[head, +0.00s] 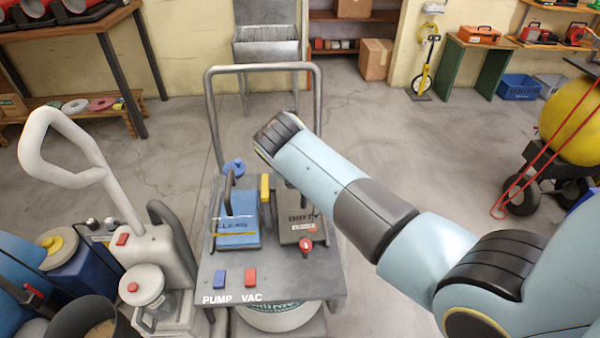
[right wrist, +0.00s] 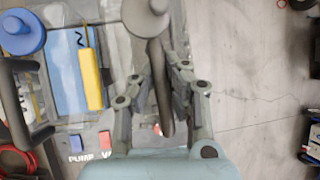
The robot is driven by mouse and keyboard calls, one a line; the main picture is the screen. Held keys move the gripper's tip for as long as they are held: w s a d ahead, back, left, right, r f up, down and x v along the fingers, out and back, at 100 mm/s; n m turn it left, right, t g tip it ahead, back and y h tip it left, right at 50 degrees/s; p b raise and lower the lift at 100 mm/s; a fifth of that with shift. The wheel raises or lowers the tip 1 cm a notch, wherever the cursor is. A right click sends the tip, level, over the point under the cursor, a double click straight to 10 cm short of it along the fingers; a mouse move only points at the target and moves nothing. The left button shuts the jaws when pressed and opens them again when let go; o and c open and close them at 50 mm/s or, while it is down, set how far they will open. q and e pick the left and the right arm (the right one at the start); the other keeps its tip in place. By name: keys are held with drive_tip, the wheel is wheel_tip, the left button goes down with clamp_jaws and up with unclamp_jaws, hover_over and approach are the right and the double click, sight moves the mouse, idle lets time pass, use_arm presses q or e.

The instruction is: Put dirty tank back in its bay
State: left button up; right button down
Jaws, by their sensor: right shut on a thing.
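The grey dirty tank (head: 301,232), marked DIRTY, is at the right of the cart's deck, beside the blue clean tank (head: 238,232). My right arm hides its upper, far part in the head view. In the right wrist view my right gripper (right wrist: 160,82) is shut on the tank's dark bar handle (right wrist: 160,105). A round grey cap (right wrist: 147,14) shows just beyond the fingers. I cannot tell whether the tank sits fully down in its bay or slightly above it. My left gripper is not in view.
A yellow piece (head: 265,188) stands between the tanks. A blue cap (head: 234,167) is behind the clean tank. The cart's tall grey push frame (head: 212,110) rises behind. PUMP (head: 220,279) and VAC (head: 250,278) switches are in front.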

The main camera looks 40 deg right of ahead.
drive_tip(key=shift+f+b, duration=0.4)
drive_tip(key=shift+f, duration=0.15)
drive_tip(key=c, duration=1.4)
unclamp_jaws()
